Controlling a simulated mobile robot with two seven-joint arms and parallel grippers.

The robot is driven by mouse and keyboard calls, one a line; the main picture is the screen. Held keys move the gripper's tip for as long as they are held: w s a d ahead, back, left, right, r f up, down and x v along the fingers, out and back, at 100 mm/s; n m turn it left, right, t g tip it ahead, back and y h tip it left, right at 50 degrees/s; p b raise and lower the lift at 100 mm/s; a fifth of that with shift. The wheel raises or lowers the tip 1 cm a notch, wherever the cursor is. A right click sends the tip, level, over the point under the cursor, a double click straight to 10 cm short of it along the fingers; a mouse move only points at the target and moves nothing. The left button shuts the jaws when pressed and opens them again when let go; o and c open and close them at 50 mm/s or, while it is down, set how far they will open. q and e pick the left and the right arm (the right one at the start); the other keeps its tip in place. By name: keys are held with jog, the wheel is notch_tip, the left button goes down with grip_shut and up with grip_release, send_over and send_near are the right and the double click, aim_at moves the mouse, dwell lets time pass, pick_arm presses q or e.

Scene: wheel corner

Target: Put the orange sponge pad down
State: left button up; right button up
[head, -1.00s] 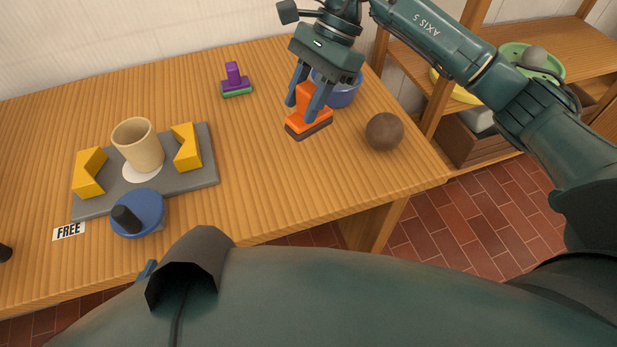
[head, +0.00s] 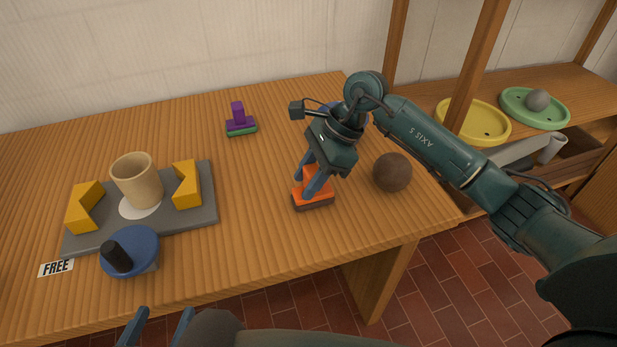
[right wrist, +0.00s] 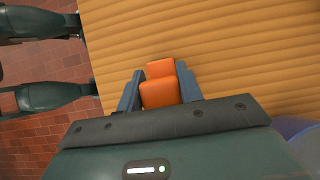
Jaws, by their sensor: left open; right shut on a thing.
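The orange sponge pad (head: 316,199) has an orange grip block on top and a dark brown layer underneath. My right gripper (head: 312,186) is shut on its orange block from above, with the pad upright and low over the table's right part. I cannot tell whether its underside touches the wood. In the right wrist view the orange block (right wrist: 159,88) sits between the two fingers (right wrist: 158,92); the brown layer is hidden there. My left gripper (head: 158,328) is open and empty at the bottom edge of the head view, in front of the table.
A brown ball (head: 392,172) lies right of the pad. A blue bowl (head: 327,107) is mostly hidden behind my right gripper. A purple-handled green pad (head: 241,125) stands farther back. A grey tray (head: 205,213) with a beige cup and a blue-disc tool (head: 140,247) are left. The middle table is clear.

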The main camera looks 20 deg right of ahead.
jog(key=shift+f, duration=0.1)
jog(key=shift+f, duration=0.1)
jog(key=o, duration=1.1)
